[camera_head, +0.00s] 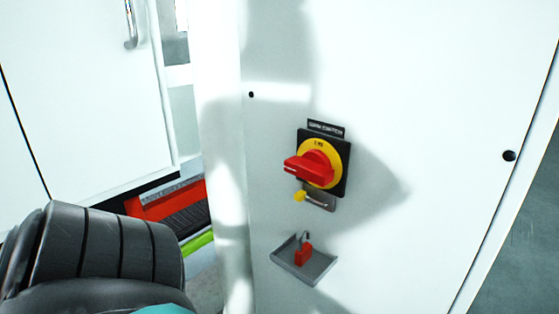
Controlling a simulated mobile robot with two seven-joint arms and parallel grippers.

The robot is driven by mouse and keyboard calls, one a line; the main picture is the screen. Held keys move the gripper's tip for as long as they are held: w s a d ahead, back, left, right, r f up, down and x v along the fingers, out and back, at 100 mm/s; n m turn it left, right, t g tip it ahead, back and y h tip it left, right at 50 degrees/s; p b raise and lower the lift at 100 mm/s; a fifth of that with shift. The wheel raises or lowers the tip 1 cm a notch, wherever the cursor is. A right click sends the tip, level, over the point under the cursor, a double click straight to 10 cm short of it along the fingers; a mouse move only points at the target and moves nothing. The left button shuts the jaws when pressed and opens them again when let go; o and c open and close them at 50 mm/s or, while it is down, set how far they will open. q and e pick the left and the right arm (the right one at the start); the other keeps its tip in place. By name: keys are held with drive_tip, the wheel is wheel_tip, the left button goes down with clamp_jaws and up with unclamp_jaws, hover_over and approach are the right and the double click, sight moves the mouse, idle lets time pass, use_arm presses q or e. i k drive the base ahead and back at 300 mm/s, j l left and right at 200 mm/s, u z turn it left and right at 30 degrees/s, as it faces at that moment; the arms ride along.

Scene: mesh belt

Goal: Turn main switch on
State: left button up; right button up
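The main switch (311,166) is on the white cabinet panel, right of the picture's middle. It has a red rotary handle on a yellow disc with a black square backing. The handle lies roughly level, pointing left. A small black label (326,128) sits just above it. A dark arm part of mine shows at the lower left, well apart from the switch. Neither of my grippers is in view, and nothing touches the switch.
Below the switch, a small grey tray (284,261) on the panel holds a red padlock (304,254). A yellow tag-like piece (299,196) sits just under the switch. A white door with a metal handle (131,24) is at the upper left. The panel in front of the switch is clear.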

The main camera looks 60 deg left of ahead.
sight(313, 167)
drive_tip(key=k+j, duration=0.1)
drive_tip(key=j, duration=0.2)
drive_tip(key=k+j, duration=0.15)
drive_tip(key=j, duration=0.2)
drive_tip(key=k+j, duration=0.1)
drive_tip(key=j, duration=0.2)
drive_tip(key=k+j, duration=0.15)
drive_tip(key=j, duration=0.15)
